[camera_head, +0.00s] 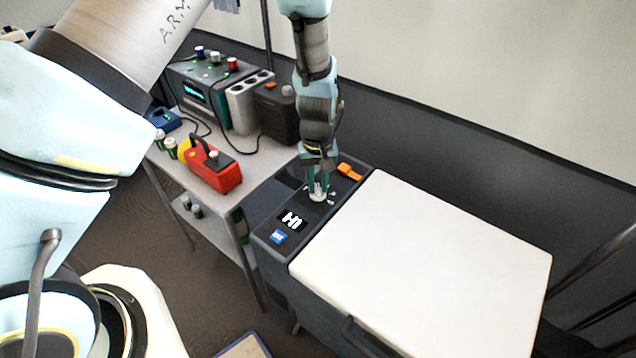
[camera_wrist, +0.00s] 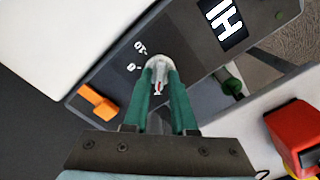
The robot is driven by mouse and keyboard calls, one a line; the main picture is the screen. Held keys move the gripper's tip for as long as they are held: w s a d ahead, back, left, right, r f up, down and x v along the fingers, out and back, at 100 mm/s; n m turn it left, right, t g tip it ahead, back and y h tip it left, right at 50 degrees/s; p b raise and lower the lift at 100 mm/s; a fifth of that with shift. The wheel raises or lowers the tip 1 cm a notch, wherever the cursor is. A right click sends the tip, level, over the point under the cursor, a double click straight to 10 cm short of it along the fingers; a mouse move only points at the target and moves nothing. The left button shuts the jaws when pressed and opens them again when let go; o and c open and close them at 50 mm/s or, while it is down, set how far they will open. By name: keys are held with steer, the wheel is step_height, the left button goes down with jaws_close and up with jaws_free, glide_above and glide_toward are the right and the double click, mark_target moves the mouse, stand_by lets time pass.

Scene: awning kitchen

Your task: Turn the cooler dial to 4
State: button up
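The cooler has a dark control panel (camera_head: 265,222) beside its white lid (camera_head: 430,245). A small pale round dial (camera_head: 318,198) sits on the panel, and it also shows in the wrist view (camera_wrist: 158,61). My gripper (camera_head: 317,190) points down at the dial. In the wrist view its two green fingers (camera_wrist: 160,74) stand on either side of the dial, with a small red mark visible between them. Whether they press on it I cannot tell. White marks reading like "0" and "-10" (camera_wrist: 138,48) show beside the dial; other marks are hidden by my fingers.
The panel also has an orange piece (camera_head: 350,171), a display reading "HI" (camera_head: 291,221) and a blue button (camera_head: 278,237). A side table (camera_head: 262,178) with a red device (camera_head: 214,170) and other equipment stands close to the left.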

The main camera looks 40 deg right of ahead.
mark_target(318, 188)
steer(key=shift+o, duration=1.3)
step_height(318, 188, up, 11)
steer(key=b, duration=0.2)
steer(key=shift+f, duration=0.1)
steer(key=w+a+r+n, duration=0.1)
steer(key=w+a+r, duration=0.1)
steer(key=w+a, duration=0.35)
steer(key=w+a+r+n, duration=0.1)
steer(key=w+a+r, duration=0.2)
steer(key=a, duration=0.6)
steer(key=w+a+r+n, duration=0.1)
steer(key=w+a+r, duration=0.1)
steer(key=w+a, duration=0.35)
steer(key=s+a+r+n, duration=0.1)
steer(key=s+a, duration=0.1)
steer(key=a, duration=0.8)
steer(key=s+a+r+t, duration=0.1)
steer(key=s+a+r, duration=0.1)
steer(key=a, duration=0.9)
steer(key=shift+s+a+r+n+t, duration=0.2)
steer(key=shift+s+a+n+t, duration=0.1)
steer(key=shift+s+n, duration=0.15)
